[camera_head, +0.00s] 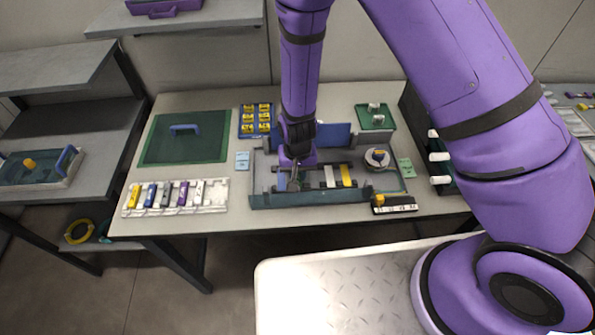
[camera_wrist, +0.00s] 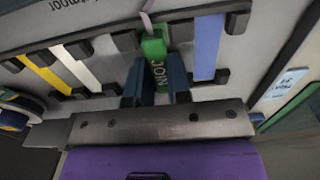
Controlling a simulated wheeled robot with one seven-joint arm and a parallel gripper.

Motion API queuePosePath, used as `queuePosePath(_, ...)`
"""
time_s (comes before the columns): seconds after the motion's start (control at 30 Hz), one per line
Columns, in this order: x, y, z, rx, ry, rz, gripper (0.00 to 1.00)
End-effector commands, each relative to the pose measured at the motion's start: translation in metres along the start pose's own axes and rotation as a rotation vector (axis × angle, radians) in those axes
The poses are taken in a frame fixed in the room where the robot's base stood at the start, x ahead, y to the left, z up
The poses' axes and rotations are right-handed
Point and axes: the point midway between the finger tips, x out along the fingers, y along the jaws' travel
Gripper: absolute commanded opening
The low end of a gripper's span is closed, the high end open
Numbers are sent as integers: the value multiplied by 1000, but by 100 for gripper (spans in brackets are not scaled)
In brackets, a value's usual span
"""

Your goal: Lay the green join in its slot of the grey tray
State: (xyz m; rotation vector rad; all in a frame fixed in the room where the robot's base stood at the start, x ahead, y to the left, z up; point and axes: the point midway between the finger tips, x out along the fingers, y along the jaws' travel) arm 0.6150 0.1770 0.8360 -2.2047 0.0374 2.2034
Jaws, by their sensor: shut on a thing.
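The green join (camera_wrist: 155,54), a small block with white lettering, shows in the wrist view between the two blue fingers of my gripper (camera_wrist: 155,82). My gripper is shut on it. In the head view my gripper (camera_head: 295,182) is low inside the grey tray (camera_head: 330,198), at its left part, and the join is too small to make out. In the wrist view the join lies between black holder blocks on the tray floor (camera_wrist: 105,62). I cannot tell whether it touches the floor. A thin pale strand runs from its far end.
In the tray, a blue strip (camera_wrist: 208,46) lies on one side of the join; white (camera_wrist: 77,68) and yellow (camera_wrist: 45,74) strips lie on the other. A round spool (camera_head: 377,158) sits at the tray's right. A rack of coloured pieces (camera_head: 175,197) and a green mat (camera_head: 185,143) are left.

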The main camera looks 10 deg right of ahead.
Motion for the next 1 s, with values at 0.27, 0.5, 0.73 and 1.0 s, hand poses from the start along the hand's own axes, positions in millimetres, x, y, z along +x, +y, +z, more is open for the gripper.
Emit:
queuePosePath(0.27,1,0,0,0,0,0,43)
queuePosePath(0.5,-2,0,0,0,1,0,43)
queuePosePath(0.73,-30,0,-1,-1,2,-1,43)
queuePosePath(1.0,-76,-1,-1,-1,4,-2,43)
